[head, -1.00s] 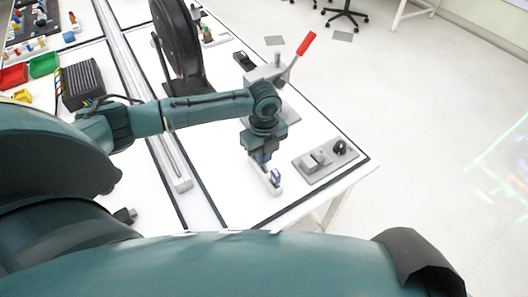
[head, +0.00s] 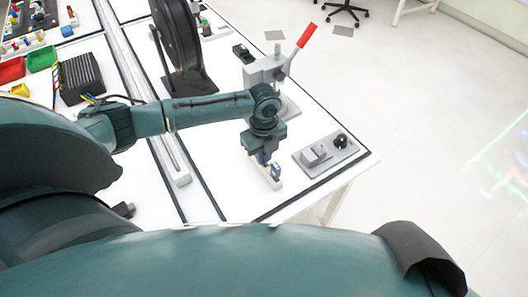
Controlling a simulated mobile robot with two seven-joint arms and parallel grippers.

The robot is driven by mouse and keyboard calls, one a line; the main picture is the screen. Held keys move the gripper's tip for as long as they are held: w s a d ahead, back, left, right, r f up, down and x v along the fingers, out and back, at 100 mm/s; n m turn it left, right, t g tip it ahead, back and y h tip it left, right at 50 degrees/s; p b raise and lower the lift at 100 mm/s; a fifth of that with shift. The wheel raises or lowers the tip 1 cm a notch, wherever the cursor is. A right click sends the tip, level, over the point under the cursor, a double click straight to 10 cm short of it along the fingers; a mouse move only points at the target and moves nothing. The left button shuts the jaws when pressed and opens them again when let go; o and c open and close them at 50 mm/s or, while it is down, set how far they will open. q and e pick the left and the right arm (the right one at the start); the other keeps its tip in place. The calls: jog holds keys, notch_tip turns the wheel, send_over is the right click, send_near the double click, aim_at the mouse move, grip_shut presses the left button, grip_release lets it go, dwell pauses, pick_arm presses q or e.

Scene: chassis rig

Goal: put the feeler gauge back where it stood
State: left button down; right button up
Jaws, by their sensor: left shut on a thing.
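My left gripper (head: 266,161) points down at the near right end of the white table (head: 232,190). It is shut on a small blue thing, which I take to be the feeler gauge (head: 262,157); the fingers and wrist hide most of it. A small white holder (head: 276,184) stands right under and beside the fingertips, with a blue piece (head: 277,170) at its near end. I cannot tell whether the gauge touches the holder. My right gripper is not in view.
A grey plate with a black knob (head: 327,155) lies just right of the gripper. Behind it stands a grey press with a red lever (head: 305,37). A large black wheel (head: 180,45) on a stand is farther back. The table's edge and open floor are to the right.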

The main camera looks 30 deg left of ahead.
pick_arm(q)
jog(key=shift+f, duration=0.1)
dwell(0.3)
jog(key=c, duration=1.3)
grip_release()
notch_tip(320, 180, up, 13)
